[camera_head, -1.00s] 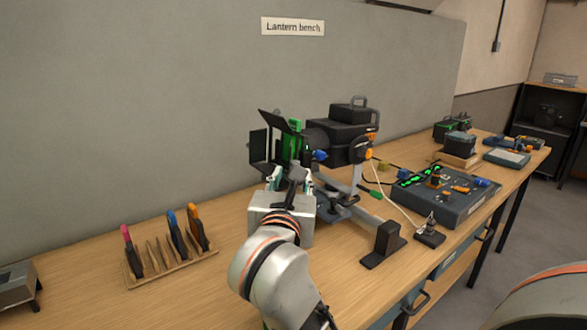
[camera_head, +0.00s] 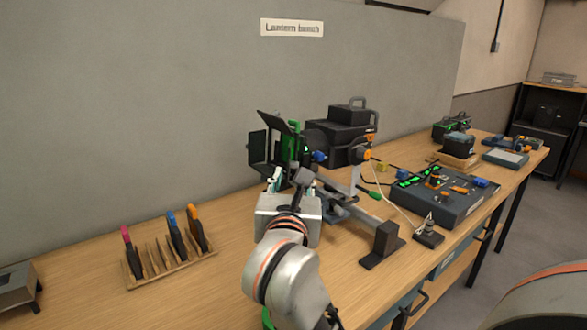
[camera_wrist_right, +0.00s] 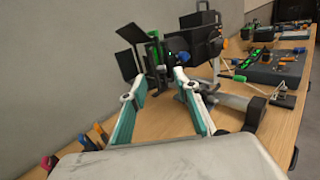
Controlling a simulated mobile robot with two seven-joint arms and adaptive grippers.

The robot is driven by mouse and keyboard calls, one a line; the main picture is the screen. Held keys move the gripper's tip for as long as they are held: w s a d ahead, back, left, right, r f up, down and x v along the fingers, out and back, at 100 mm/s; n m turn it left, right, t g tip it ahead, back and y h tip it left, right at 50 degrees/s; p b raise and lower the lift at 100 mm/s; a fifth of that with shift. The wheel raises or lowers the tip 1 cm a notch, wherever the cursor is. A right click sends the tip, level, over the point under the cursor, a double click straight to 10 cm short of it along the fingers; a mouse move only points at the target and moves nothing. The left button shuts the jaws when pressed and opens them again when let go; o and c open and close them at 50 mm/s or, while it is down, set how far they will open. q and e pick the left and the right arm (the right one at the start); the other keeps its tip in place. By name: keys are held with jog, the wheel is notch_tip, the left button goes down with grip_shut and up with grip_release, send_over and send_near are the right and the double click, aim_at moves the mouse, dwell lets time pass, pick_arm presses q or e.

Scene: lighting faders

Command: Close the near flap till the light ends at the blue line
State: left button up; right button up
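The lantern (camera_head: 340,138) stands on the bench with dark flaps (camera_head: 257,146) spread at its left-hand front. A green piece (camera_head: 294,127) shows among the flaps; I cannot tell for sure which flap is the near one. My right gripper (camera_head: 287,178) is just below and in front of the flaps. In the wrist view the right gripper (camera_wrist_right: 160,88) has its two teal-padded fingers apart with nothing between them, and the flaps (camera_wrist_right: 129,66) lie beyond the fingertips. The blue line and the edge of the light are not visible. My left gripper is not in view.
A wooden rack (camera_head: 170,275) with coloured-handled pieces stands at the left on the bench (camera_head: 95,300). A fader desk (camera_head: 440,205) and a dark stand (camera_head: 384,245) are to the right. Cables run between lantern and desk. A grey wall panel (camera_head: 150,100) rises behind.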

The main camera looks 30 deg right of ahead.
aim_at(295, 163)
jog(key=x, duration=0.6)
jog(key=shift+w+d, duration=0.25)
